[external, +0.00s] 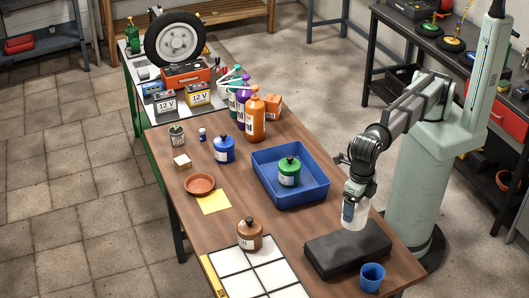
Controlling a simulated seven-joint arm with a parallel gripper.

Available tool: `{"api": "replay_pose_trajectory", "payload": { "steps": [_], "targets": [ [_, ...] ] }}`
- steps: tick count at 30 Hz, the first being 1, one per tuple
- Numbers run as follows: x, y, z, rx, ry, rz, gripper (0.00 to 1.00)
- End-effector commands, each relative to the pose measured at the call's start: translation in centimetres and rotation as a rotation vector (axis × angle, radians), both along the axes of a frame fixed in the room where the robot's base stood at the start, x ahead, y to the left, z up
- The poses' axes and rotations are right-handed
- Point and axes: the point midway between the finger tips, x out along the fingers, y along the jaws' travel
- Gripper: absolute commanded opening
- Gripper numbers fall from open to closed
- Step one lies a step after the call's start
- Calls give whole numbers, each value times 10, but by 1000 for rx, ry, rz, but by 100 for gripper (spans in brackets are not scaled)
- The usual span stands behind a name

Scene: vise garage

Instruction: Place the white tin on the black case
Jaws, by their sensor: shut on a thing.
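My gripper (357,203) is shut on the white tin (358,221) and holds it upright, with the fingers around its upper part. A blue patch shows on the tin's left side by the fingers. The black case (345,252) lies flat on the wooden table near its front right. The tin is over or just behind the case's far edge in this view. I cannot tell whether its bottom touches the case. The case's top is otherwise bare.
A blue cup (372,276) stands close in front of the case. A blue tray (262,180) with a green bottle (289,171) is behind it. A brown bottle (249,234) stands on the white grid panel (268,278) to the left. Several bottles stand farther back.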

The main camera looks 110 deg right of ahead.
Motion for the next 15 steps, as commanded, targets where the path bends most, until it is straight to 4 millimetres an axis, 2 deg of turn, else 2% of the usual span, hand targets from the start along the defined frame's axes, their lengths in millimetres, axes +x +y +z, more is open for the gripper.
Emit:
{"api": "replay_pose_trajectory", "payload": {
  "steps": [7,15],
  "targets": [
    [-1,-1,-39,0,0,-2,31],
    [0,0,-58,0,0,-2,31]
  ]
}}
